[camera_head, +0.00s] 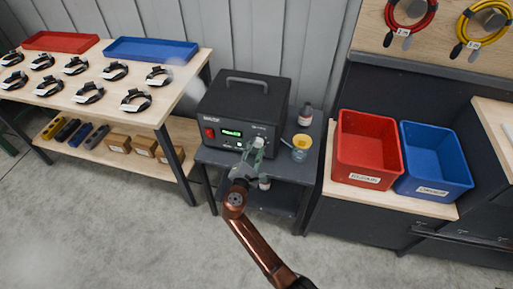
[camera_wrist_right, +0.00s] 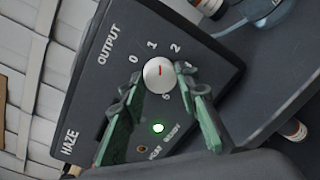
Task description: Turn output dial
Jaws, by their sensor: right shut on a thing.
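The black haze machine (camera_head: 245,105) stands on a small dark table, with a lit green display on its front. In the right wrist view its panel (camera_wrist_right: 105,85) reads OUTPUT, with numbers around a silver output dial (camera_wrist_right: 159,75) bearing a short red mark. The mark's exact setting is hard to tell. My right gripper (camera_head: 254,152) is at the machine's front, and in the right wrist view its green fingers (camera_wrist_right: 161,88) are shut on the dial, one on each side. My left gripper is not in view.
A bottle (camera_head: 305,115) and a yellow-topped container (camera_head: 300,147) stand right of the machine. A red bin (camera_head: 367,148) and a blue bin (camera_head: 433,160) sit on the bench at right. A wooden table (camera_head: 150,110) with several coiled straps is at left. The floor in front is clear.

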